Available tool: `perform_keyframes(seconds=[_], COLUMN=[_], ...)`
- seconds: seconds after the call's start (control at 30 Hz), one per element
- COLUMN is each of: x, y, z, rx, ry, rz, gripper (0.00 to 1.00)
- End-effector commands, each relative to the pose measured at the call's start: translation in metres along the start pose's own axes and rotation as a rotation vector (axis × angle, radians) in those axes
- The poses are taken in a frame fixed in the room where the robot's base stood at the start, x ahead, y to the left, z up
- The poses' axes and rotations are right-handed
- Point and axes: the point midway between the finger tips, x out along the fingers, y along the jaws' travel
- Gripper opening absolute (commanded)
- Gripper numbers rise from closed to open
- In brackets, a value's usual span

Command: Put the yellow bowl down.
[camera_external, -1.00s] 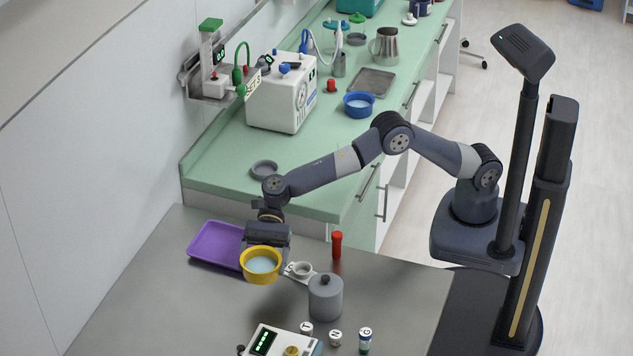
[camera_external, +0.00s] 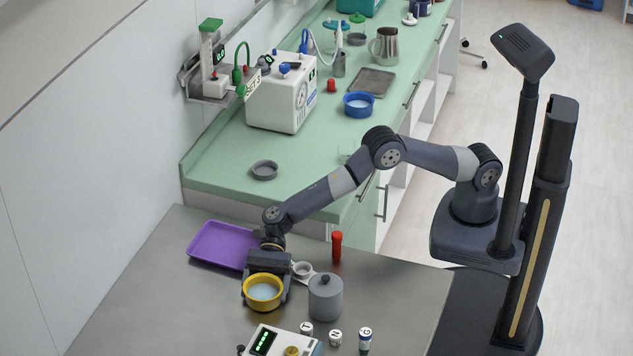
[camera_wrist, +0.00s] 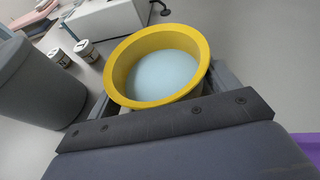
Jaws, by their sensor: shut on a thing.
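The yellow bowl (camera_external: 262,304) has a pale blue inside and sits level between the fingers of my gripper (camera_external: 264,290). In the wrist view the yellow bowl (camera_wrist: 114,79) fills the upper middle, with my gripper (camera_wrist: 160,92) shut on it from both sides. The bowl is low over the grey table (camera_external: 180,300), in front of the purple tray (camera_external: 216,244). Its underside is hidden, so I cannot tell whether it touches the table.
A grey lidded canister (camera_external: 325,298) stands close to the right of the bowl. A small grey cup (camera_external: 302,269) and a red-capped tube (camera_external: 337,246) are behind it. A white device (camera_external: 284,340) and several small jars are in front. The table's left side is clear.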

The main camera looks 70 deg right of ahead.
Motion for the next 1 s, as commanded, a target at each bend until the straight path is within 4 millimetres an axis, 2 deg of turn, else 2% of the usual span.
perform_keyframes(seconds=[0.13,0.17,0.37,0.77,1.0], x=[0.002,0.001,0.001,-0.004,-0.055], y=[0.000,0.000,0.000,0.000,-0.001], z=[-0.004,-0.004,-0.004,0.002,0.000], rx=[0.000,0.000,0.001,0.002,0.001], ry=[-0.001,0.000,0.001,0.001,0.000], rz=[0.000,0.000,0.001,-0.001,-0.004], gripper=[0.59,0.84,1.00,1.00,1.00])
